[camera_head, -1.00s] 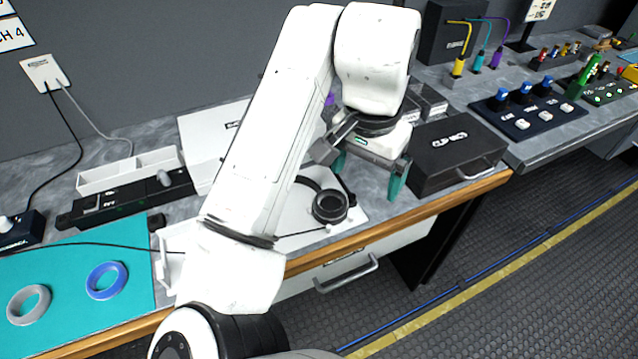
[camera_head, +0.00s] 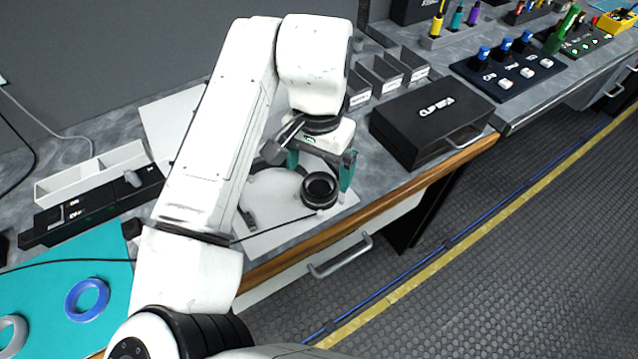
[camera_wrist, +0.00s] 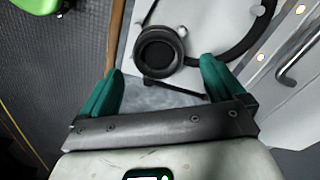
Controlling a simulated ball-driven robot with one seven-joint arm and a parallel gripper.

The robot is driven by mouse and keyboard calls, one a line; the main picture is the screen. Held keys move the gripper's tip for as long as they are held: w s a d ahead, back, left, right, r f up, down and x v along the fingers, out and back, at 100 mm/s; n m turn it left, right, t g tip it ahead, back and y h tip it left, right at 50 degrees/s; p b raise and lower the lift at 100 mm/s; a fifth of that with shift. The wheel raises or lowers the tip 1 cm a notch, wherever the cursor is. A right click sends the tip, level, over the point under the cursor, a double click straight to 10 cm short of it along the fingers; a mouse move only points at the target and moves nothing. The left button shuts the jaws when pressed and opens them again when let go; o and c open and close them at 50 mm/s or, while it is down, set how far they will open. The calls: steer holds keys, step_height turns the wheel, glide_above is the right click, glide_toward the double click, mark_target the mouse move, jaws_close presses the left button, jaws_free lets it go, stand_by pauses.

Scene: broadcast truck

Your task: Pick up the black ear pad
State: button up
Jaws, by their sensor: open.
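The black ear pad (camera_head: 319,189) is a round dark ring on a headset, over a white board (camera_head: 275,238) on the bench. In the wrist view the ear pad (camera_wrist: 158,52) lies beyond the fingertips, roughly centred between them. The headset's black headband (camera_wrist: 250,38) curves off to the right there. My gripper (camera_head: 320,168) has teal fingers spread apart, with nothing between them. It also shows in the wrist view (camera_wrist: 160,72). It appears above the pad without visible contact; the exact height is hard to tell. My arm hides part of the headset in the head view.
A black case (camera_head: 430,118) stands right of the headset, with grey open bins (camera_head: 385,75) behind it. A blue ring (camera_head: 87,299) lies on a teal mat (camera_head: 40,285) at left. A drawer handle (camera_head: 340,257) juts below the wooden bench edge.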

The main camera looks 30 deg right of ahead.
mark_target(319, 188)
steer(key=shift+s+f, duration=0.1)
steer(key=shift+f, duration=1.75)
steer(key=shift+c, duration=0.4)
steer(key=c, duration=1)
